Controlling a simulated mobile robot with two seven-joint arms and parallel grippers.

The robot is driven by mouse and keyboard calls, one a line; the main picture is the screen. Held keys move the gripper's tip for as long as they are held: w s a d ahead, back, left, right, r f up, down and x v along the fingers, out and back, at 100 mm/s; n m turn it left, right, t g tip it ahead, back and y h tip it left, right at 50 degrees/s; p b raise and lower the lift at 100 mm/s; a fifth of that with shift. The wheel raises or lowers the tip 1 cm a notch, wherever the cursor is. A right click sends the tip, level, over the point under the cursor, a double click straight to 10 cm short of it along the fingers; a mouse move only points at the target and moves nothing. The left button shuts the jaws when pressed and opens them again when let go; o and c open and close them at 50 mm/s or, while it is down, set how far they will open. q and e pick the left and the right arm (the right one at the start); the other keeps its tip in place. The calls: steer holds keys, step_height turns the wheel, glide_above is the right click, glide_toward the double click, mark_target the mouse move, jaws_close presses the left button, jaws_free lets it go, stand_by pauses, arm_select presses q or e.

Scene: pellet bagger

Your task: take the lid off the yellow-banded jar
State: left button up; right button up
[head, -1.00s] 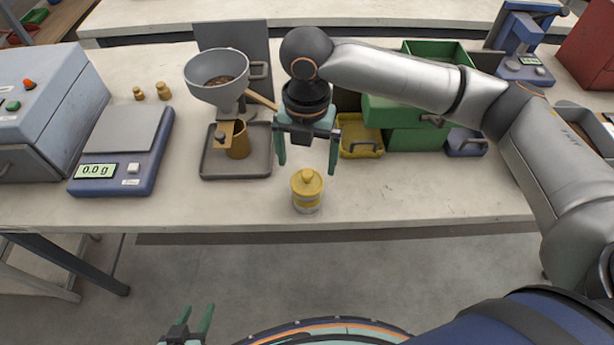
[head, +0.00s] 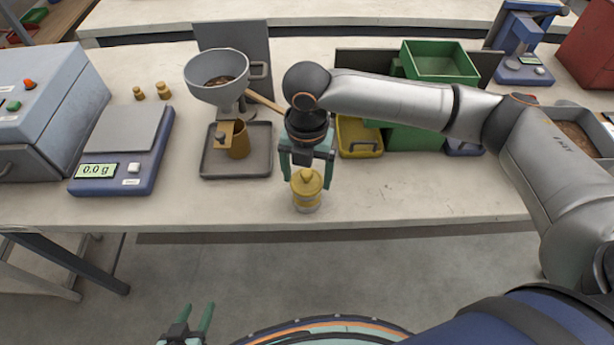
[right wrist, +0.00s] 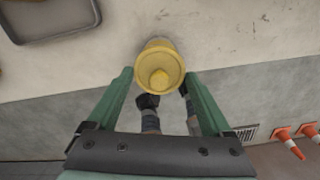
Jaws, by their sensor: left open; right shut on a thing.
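The yellow-banded jar (head: 307,202) stands upright near the front edge of the bench, its yellow lid (head: 307,181) with a round knob on top. In the right wrist view the lid (right wrist: 160,72) shows from above, between the fingertips. My right gripper (head: 308,184) points down over the jar and is shut on the lid, one finger on each side. The lid sits on the jar. My left gripper (head: 194,322) is open and empty, low in the head view, in front of and below the bench.
A grey tray (head: 262,165) with a brown cup (head: 239,141) and a funnel (head: 217,82) stand behind left. A scale (head: 120,150) is further left. A yellow bin (head: 360,138) and green bins (head: 438,66) stand behind right. The bench around the jar is clear; its front edge is close.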

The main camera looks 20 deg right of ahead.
steer(key=c, duration=0.3)
steer(key=shift+r, duration=0.15)
